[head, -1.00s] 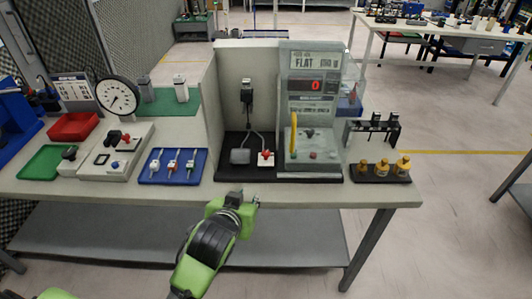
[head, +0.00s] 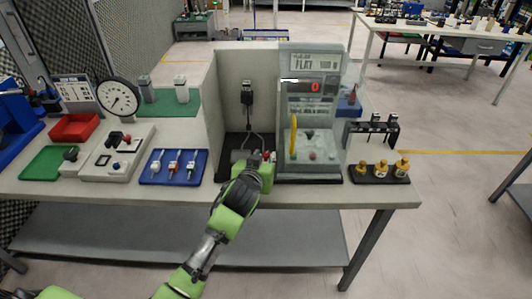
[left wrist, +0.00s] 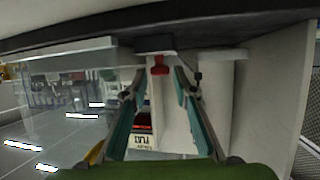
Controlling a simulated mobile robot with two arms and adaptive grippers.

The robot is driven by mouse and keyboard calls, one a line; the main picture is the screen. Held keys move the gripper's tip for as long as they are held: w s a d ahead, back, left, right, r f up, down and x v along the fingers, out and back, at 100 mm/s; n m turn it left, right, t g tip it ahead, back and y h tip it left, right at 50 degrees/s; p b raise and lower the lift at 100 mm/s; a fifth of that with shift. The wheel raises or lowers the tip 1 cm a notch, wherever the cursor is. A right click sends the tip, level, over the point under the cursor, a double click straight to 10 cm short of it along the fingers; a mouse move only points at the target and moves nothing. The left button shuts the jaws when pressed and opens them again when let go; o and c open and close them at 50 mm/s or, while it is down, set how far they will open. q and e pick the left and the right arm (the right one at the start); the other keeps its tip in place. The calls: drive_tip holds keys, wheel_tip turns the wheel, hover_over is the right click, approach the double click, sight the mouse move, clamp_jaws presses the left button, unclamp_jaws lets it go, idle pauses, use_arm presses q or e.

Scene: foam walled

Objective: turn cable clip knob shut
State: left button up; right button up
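In the head view the red knob (head: 271,156) shows only in part, beside my left gripper (head: 261,160). My left gripper also shows in the left wrist view (left wrist: 160,78), with its two teal fingers apart, one on each side of the knob. I cannot tell whether they touch it. The gripper hides most of the clip block in the head view. My right gripper is not in view.
A grey panel (head: 310,105) with a yellow lever (head: 293,134) stands close on the right. A pale wall (head: 211,112) stands on the left. A blue tray (head: 172,182) and a black rack with yellow-topped pieces (head: 381,178) lie to either side.

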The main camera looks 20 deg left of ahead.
sight(266, 154)
use_arm(q)
drive_tip(key=shift+x, duration=1.65)
clamp_jaws()
drive_tip(key=shift+r+m+h+p, duration=0.25)
drive_tip(key=shift+m+h+p, duration=0.3)
drive_tip(key=shift+p, duration=0.45)
drive_tip(key=shift+m+h+p, duration=0.45)
drive_tip(key=shift+h+p, duration=0.15)
drive_tip(key=shift+h, duration=0.05)
drive_tip(key=shift+f+m+h+p, duration=0.15)
drive_tip(key=shift+m+h+p, duration=0.2)
drive_tip(key=shift+m+h, duration=0.2)
drive_tip(key=shift+d, duration=0.1)
